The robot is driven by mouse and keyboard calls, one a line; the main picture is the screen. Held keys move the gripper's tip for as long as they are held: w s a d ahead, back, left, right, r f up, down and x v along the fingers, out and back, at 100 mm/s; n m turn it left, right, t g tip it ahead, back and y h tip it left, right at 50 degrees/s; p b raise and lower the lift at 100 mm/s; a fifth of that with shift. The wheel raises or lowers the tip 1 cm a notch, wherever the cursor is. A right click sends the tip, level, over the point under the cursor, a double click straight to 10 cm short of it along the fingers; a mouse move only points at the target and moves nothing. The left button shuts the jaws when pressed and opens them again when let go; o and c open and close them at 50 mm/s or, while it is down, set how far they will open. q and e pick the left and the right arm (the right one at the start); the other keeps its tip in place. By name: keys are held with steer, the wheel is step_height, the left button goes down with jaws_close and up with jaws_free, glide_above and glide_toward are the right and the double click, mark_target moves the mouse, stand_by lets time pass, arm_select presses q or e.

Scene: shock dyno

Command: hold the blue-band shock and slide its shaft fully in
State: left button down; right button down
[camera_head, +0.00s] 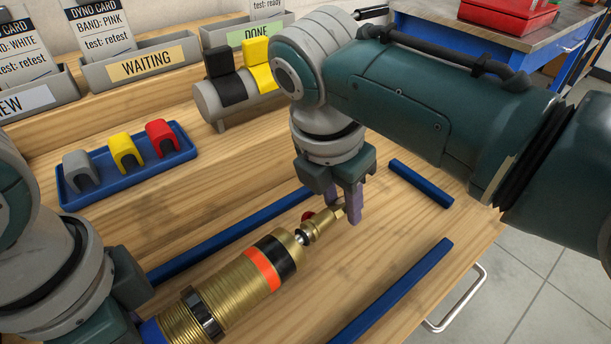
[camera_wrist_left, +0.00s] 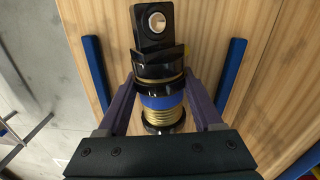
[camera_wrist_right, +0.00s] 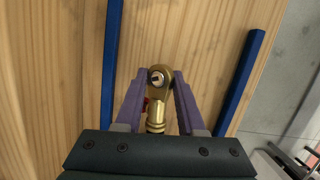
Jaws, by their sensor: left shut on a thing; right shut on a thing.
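The blue-band shock (camera_head: 263,268) lies across the table, with a gold threaded body, an orange stripe and a black end. Its blue band (camera_wrist_left: 160,102) and black end eye (camera_wrist_left: 155,22) show in the left wrist view. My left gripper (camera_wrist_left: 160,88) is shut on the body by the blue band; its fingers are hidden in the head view. My right gripper (camera_head: 343,203) is shut on the gold rod end (camera_wrist_right: 157,82) at the shaft's tip. Only a very short bit of shaft (camera_head: 301,237) shows between body and rod-end fitting.
Blue rails (camera_head: 232,235) flank the shock, one (camera_head: 393,292) on the near side and a short one (camera_head: 421,183) at right. A blue tray (camera_head: 128,168) holds grey, yellow and red pieces. A grey cradle (camera_head: 213,103) and labelled bins (camera_head: 140,62) stand behind.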

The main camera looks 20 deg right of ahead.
mark_target(325, 214)
arm_select(q)
steer(key=shift+w+d+r, duration=0.15)
steer(key=shift+d, duration=0.1)
arm_select(e)
steer(key=shift+s+a, duration=0.3)
steer(key=shift+a, duration=0.4)
steer(key=shift+s+a, duration=0.3)
steer(key=shift+a, duration=0.4)
steer(key=shift+d+f, duration=0.1)
steer(key=shift+f, duration=0.1)
stand_by(0.5)
arm_select(q)
steer(key=shift+a+f, duration=0.1)
steer(key=shift+f, duration=0.15)
stand_by(0.3)
arm_select(e)
steer(key=shift+w+f, duration=0.1)
steer(key=shift+f, duration=0.05)
stand_by(0.5)
arm_select(q)
steer(key=shift+f, duration=0.25)
arm_select(e)
steer(key=shift+d+f, duration=0.15)
steer(key=shift+f, duration=0.1)
stand_by(0.6)
arm_select(q)
steer(key=shift+a+f, duration=0.1)
steer(key=shift+f, duration=0.2)
